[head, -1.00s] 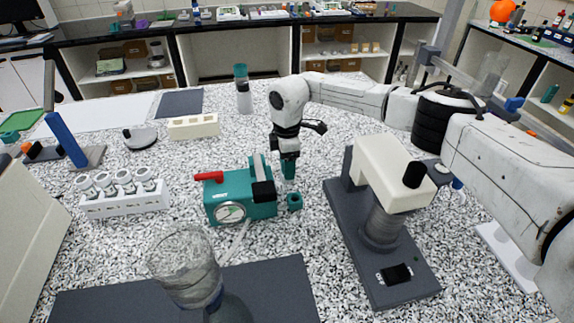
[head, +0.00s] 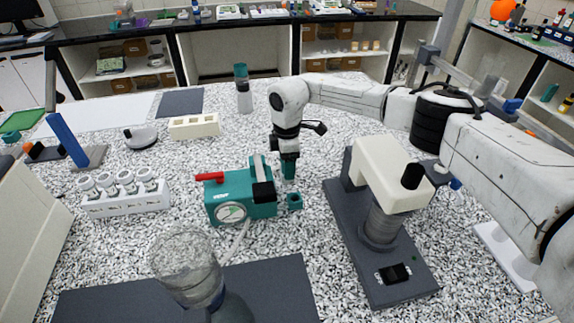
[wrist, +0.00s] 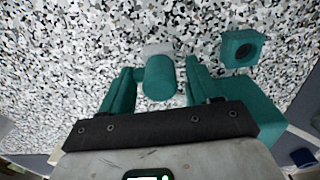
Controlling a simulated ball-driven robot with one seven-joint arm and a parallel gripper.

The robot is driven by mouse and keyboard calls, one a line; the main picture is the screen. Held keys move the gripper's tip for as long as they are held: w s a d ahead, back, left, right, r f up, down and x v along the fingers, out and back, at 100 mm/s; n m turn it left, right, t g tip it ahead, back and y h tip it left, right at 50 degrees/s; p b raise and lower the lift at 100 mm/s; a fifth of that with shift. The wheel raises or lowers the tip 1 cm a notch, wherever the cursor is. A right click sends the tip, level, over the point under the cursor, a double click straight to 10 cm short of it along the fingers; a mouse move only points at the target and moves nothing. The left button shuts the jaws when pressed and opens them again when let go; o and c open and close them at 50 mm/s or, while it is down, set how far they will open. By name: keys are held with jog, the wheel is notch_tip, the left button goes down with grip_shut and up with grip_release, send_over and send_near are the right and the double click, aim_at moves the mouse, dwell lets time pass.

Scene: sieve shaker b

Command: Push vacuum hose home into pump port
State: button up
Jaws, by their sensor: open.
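The teal pump (head: 240,207) stands on the speckled bench in the head view, with a red lever and a round gauge. My gripper (head: 288,172) points down just right of the pump. In the wrist view my gripper (wrist: 159,70) has its two teal fingers apart, on either side of a teal cylinder with a pale end (wrist: 160,77). I cannot tell whether they touch it or whether it is the hose end. A teal block with a round hole (wrist: 243,48) sits beside the pump; it also shows in the head view (head: 294,202). A pale tube (head: 237,243) runs forward from the pump.
A white-and-grey machine (head: 385,175) on a dark base stands right of my gripper. A clear glass vessel (head: 186,262) stands at the front over a dark mat (head: 275,285). A white rack with several capped vials (head: 128,203) stands left of the pump. Behind my gripper the bench is mostly clear.

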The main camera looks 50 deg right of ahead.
jog(key=shift+c, duration=0.3)
grip_shut()
dwell(0.5)
jog(key=shift+r, duration=0.25)
jog(key=shift+r+p, duration=2.8)
jog(key=shift+p, duration=0.65)
jog(key=shift+r, duration=0.15)
jog(key=shift+r+p, duration=0.65)
jog(key=shift+r, duration=0.7)
